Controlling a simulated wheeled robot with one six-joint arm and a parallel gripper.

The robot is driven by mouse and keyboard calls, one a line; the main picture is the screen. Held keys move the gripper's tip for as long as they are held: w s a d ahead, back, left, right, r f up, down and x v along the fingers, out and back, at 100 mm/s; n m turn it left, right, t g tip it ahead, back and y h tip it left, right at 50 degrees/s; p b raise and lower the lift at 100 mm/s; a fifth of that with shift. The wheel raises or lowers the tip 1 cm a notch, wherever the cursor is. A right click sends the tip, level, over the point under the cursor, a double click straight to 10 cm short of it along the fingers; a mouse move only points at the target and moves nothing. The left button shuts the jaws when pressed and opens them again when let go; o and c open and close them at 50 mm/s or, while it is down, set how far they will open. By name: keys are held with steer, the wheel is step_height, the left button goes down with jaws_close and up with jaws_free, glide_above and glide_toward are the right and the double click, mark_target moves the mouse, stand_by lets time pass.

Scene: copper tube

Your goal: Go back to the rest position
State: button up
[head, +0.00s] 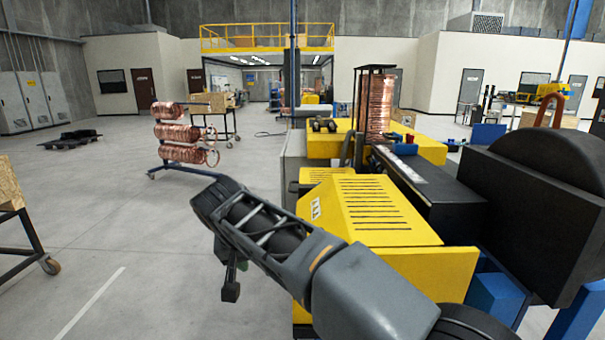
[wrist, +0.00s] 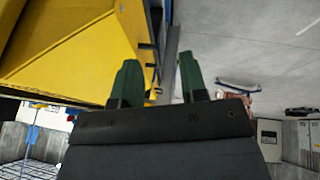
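My gripper (wrist: 159,68) shows in the wrist view with its two green fingers spread apart and nothing between them. It is open and empty, near the side of the yellow machine (wrist: 65,50). In the head view my arm reaches up and to the left in front of the yellow machine (head: 375,215). The fingers are mostly hidden behind the arm there, with only a little green and a dark part showing below it. No copper tube is in the gripper.
Copper coils (head: 180,134) hang on a wheeled rack at the back left. A copper stack (head: 377,105) stands in a frame on the machine. A large black drum (head: 545,205) is on the right. A wooden cart (head: 12,190) stands at the left edge. The floor between is clear.

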steer(key=s+d+f+n+g+y, duration=0.1)
steer(key=s+d+f+n+g, duration=0.15)
steer(key=d+f, duration=0.45)
steer(key=s+d+f+m+p, duration=0.1)
steer(key=s+d+f+m, duration=0.1)
steer(key=s+d, duration=0.3)
steer(key=s+d+f+m+t+y+p, duration=0.1)
steer(key=s+d, duration=0.5)
steer(key=d, duration=0.8)
steer(key=shift+s+f+m, duration=0.15)
steer(key=shift+f+m, duration=0.35)
steer(key=shift+m, duration=0.05)
steer(key=shift+d+t, duration=0.1)
steer(key=shift+t, duration=0.15)
